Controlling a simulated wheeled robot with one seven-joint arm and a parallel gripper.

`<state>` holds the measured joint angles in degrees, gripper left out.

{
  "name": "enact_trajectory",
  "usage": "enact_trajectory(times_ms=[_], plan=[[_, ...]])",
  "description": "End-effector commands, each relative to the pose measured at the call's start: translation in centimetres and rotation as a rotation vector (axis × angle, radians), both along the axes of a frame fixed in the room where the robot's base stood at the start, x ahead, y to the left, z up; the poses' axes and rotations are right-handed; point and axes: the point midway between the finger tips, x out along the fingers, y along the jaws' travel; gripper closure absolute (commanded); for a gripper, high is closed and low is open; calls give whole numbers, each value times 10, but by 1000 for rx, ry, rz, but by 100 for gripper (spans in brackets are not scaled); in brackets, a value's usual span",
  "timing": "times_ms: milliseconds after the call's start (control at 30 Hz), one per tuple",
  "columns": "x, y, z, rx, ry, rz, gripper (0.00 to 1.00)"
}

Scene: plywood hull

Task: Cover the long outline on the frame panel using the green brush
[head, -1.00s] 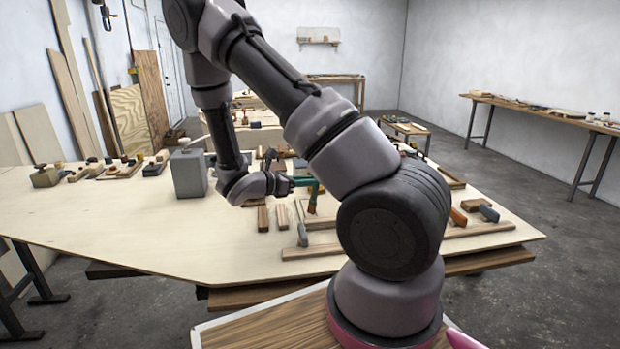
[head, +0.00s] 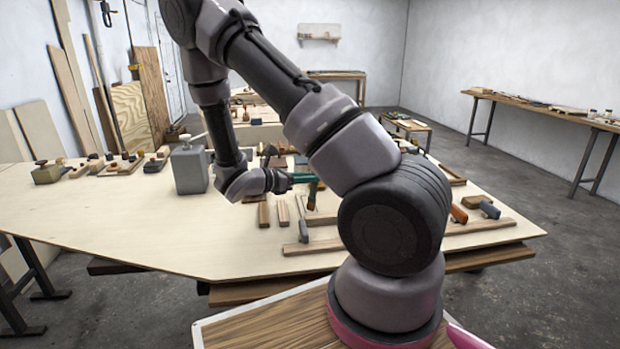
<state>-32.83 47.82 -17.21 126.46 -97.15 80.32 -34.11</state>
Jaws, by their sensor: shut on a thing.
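My gripper (head: 292,181) is at the end of the arm, low over the middle of the plywood table. It is shut on the green brush (head: 303,177), whose green part sticks out to the right of the jaws. The brush's brownish lower end (head: 312,194) points down towards the table; I cannot tell whether it touches anything. A flat light wood panel (head: 320,219), perhaps the frame panel, lies below the brush and is partly hidden behind my arm. No long outline can be made out on it at this size.
A grey box (head: 189,171) stands left of my gripper. Small wood blocks (head: 264,214) and a grey-ended tool (head: 303,232) lie close to the brush. A long wood strip (head: 312,247) lies in front. The table (head: 150,225) is clear at front left.

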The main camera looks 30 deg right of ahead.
Motion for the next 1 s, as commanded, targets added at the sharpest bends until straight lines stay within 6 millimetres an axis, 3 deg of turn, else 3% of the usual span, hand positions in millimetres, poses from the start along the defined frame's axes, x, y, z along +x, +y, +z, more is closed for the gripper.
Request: enact_trajectory(times_ms=[1000], plan=[[2, -1, -12, 0, 0, -1, 100]])
